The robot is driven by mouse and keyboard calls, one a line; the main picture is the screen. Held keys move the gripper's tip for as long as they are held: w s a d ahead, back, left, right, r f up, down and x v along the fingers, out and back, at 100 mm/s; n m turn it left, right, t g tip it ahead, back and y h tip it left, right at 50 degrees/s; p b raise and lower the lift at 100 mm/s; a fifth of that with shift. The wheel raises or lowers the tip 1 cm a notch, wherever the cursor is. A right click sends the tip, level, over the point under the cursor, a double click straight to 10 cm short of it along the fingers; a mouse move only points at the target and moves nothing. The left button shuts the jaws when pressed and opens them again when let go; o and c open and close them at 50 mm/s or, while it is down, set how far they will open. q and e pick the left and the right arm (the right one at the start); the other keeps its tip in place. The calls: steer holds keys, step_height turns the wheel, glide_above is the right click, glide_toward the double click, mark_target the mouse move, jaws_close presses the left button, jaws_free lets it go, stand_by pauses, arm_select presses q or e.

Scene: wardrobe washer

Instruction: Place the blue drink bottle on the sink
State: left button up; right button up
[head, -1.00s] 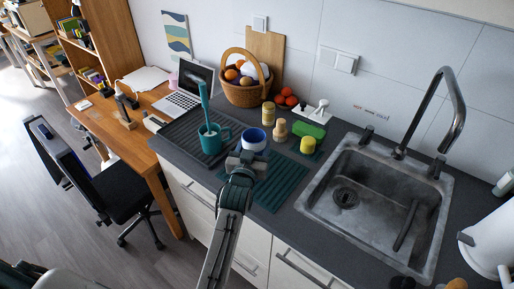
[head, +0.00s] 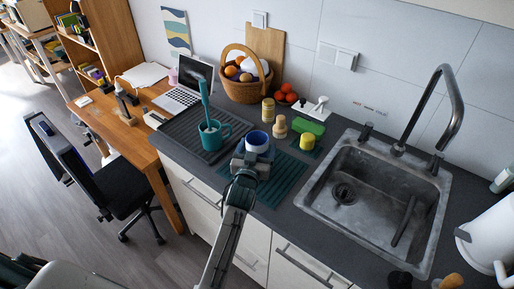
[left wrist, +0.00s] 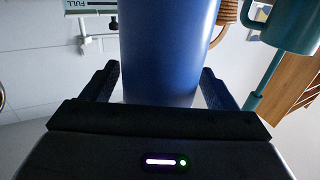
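The blue drink bottle (head: 257,140) stands upright on the counter near the teal ribbed mat (head: 285,183), seen from above with a pale ring at its top. In the left wrist view it is a large blue cylinder (left wrist: 168,45) between the two fingers. My left gripper (head: 250,158) is at the near side of the bottle, its fingers open on either side of it; I cannot tell whether they touch it. The grey metal sink (head: 345,193) is set in the counter to the right and holds a dark, thin item. My right gripper is not in view.
A teal mug (head: 211,138) with a tall handle-like item stands left of the bottle. A wooden shaker (head: 279,127), a yellow-topped jar (head: 307,142) and a green sponge (head: 311,127) are to its right. The tall faucet (head: 455,110) rises behind the sink.

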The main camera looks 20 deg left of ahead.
arm_select(q)
steer(key=shift+s, duration=0.25)
steer(key=s+a+f+m+g+p, duration=0.1)
steer(key=s+a+g, duration=0.3)
steer(key=s, duration=0.9)
steer(key=s+a+f+g+p, duration=0.15)
steer(key=s+g, duration=0.35)
steer(key=s, duration=0.8)
steer(key=s+a+f+m+g+p, duration=0.1)
steer(key=s+a+f+g+p, duration=0.3)
steer(key=s, duration=0.9)
step_height(320, 180, down, 33)
steer(key=w+a+g+b, duration=0.1)
steer(key=g+b, duration=0.2)
steer(key=b, duration=0.6)
steer(key=s+f+b, duration=0.2)
steer(key=s+f, duration=0.7)
steer(key=f, duration=0.4)
steer(key=s+a+f+b, duration=0.1)
steer(key=s+f+b, duration=0.2)
steer(key=s+f, duration=0.7)
step_height(320, 180, down, 4)
steer(key=shift+a+r+n+g, duration=0.1)
steer(key=shift+a+n+g, duration=0.2)
steer(key=shift+n+g, duration=0.1)
